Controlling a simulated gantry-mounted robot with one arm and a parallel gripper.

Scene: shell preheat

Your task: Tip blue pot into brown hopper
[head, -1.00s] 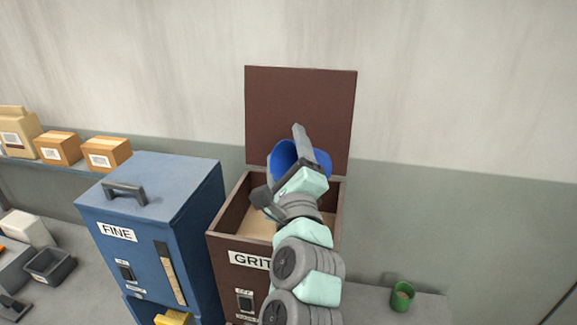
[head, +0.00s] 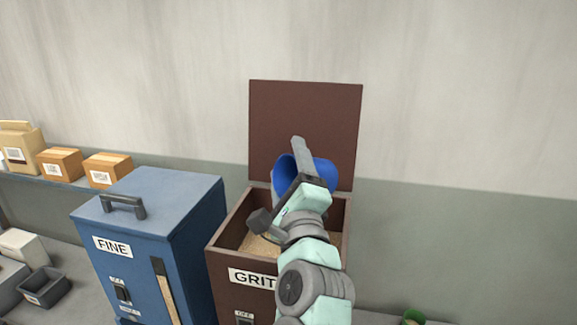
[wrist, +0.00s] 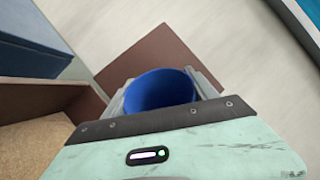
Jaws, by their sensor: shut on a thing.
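The blue pot (head: 325,174) is held up at the brown hopper's open top, in front of its raised lid. It looks tilted in the head view. My gripper (head: 304,168) is shut on it, with a grey finger across its side. In the wrist view the pot (wrist: 160,90) sits between both fingers and shows a rounded blue surface; I cannot make out any contents. The brown hopper (head: 222,262) is labelled GRIT and its lid (head: 305,115) stands open. Tan grain (head: 258,246) lies inside, partly hidden by my arm; it also shows in the wrist view (wrist: 35,145).
A blue hopper (head: 150,240) labelled FINE, with its lid closed, stands just left of the brown one. Cardboard boxes (head: 105,170) sit on a shelf at the left. A green cup (head: 413,317) stands on the bench at the lower right. The wall is behind.

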